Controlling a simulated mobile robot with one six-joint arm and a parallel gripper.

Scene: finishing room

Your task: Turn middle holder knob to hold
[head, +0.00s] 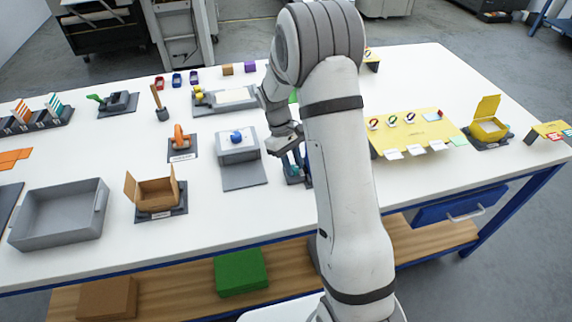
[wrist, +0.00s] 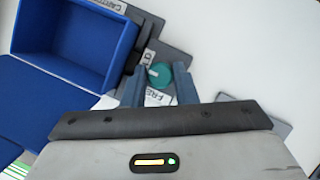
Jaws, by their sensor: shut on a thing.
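My gripper (wrist: 158,86) is shut on a round teal knob (wrist: 160,75), which sits between its two fingertips in the wrist view. The knob has a pale mark on its upper left. Below it is a white label (wrist: 156,97) reading "FREE", partly covered by the fingers. Above it is another small label (wrist: 148,57), partly hidden. The knob's dark base plate (wrist: 172,55) shows around it. In the head view my gripper (head: 293,160) reaches down at the table's middle, and my arm hides much of that spot.
An open blue box (wrist: 75,40) stands close to the left of the knob in the wrist view. In the head view a grey fixture with a blue knob (head: 237,136) is left of my gripper, and a yellow board (head: 425,132) is to the right.

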